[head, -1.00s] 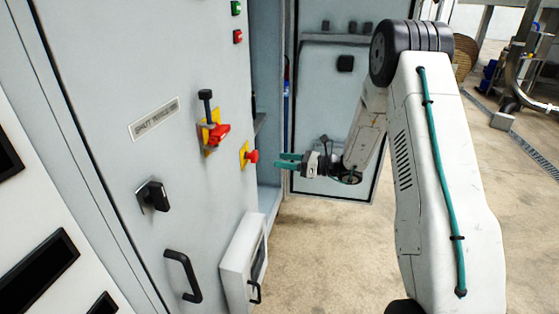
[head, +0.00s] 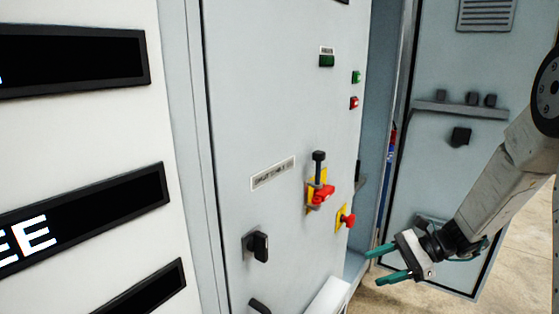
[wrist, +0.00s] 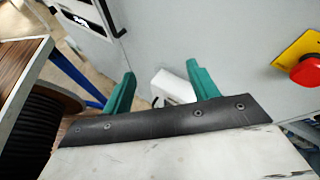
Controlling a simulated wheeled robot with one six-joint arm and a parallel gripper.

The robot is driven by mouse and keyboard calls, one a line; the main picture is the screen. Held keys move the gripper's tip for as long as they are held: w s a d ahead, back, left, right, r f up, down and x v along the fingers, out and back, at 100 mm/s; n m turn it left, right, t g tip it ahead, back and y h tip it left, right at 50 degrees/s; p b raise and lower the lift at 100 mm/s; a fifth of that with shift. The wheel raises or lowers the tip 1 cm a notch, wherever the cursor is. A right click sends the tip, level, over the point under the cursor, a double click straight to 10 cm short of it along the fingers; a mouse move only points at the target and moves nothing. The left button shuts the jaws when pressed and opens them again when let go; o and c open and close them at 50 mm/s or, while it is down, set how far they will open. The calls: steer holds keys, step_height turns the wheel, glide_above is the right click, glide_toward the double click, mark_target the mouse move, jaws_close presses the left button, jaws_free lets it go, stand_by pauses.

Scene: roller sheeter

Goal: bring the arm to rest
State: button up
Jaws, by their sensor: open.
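My gripper (head: 384,263) has green fingers and is open and empty. In the head view it hangs in the air at the lower right, in front of the open cabinet doorway, with its fingers pointing left. In the wrist view the two fingers (wrist: 160,92) stand apart with nothing between them. The red emergency button (head: 347,219) is on the cabinet front to the left of and above the gripper, apart from it. It also shows in the wrist view (wrist: 307,71) at the right edge, on a yellow plate.
The grey cabinet front (head: 270,110) carries a red-handled switch (head: 322,195) with a black padlock-like piece, a black rotary knob (head: 257,246) and green and red buttons. A cabinet door (head: 430,60) stands open behind my arm. A white box (head: 328,297) juts out at the bottom.

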steer(key=s+r+n+h, duration=0.4)
steer(key=s+r+n, duration=0.1)
steer(key=s, duration=0.4)
steer(key=s+d+r+n+h, duration=0.1)
steer(key=s+r+n+h, duration=0.4)
steer(key=s, duration=0.4)
steer(key=s+r+n+t+h, duration=0.1)
steer(key=s+r+n+h, duration=0.3)
steer(key=s, duration=0.5)
steer(key=shift+d+r+n, duration=0.3)
steer(key=shift+r+n, duration=0.65)
steer(key=shift+n, duration=0.05)
